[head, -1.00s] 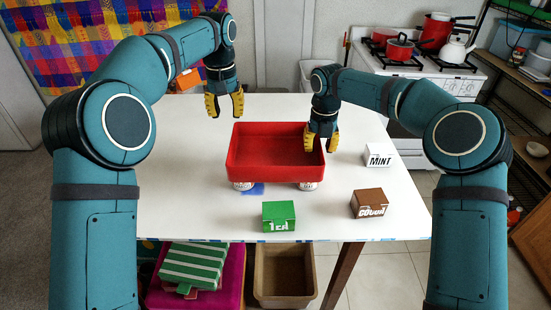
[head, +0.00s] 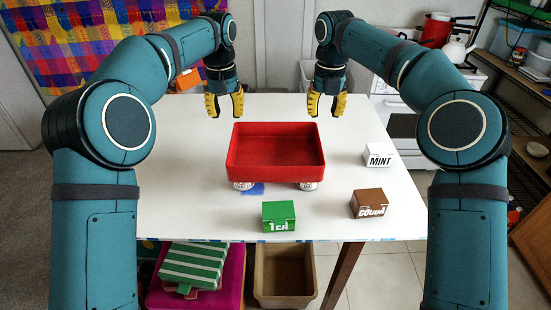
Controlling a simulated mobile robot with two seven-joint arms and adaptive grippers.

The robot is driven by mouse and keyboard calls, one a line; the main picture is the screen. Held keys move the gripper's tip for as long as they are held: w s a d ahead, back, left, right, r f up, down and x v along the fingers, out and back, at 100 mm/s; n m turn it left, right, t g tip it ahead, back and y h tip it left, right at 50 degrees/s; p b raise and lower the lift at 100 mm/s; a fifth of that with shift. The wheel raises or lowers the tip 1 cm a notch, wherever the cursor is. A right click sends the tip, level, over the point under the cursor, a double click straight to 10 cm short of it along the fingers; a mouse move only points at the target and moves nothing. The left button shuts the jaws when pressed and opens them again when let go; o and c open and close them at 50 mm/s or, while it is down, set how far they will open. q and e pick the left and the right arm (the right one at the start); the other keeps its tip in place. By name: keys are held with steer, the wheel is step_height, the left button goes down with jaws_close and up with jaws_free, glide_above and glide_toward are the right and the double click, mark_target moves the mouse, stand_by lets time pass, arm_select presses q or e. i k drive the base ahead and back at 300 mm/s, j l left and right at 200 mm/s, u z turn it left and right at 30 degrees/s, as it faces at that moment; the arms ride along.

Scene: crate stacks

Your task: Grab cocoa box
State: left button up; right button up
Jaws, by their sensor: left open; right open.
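The brown cocoa box (head: 369,204) stands on the right part of the white table, near its front edge. Its lettering faces me. My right gripper (head: 326,112) is open and empty, above the table behind the red crate, up and to the left of the cocoa box and well apart from it. My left gripper (head: 225,112) is open and empty, above the table behind the crate's left end, far from the cocoa box.
The red crate (head: 275,173) stands raised on cans (head: 307,186) mid-table and looks empty. A green tea box (head: 278,216) is left of the cocoa box; a white mint box (head: 379,155) is behind it. The table (head: 180,190) is clear at left.

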mark_target(359, 212)
steer(key=k, duration=1)
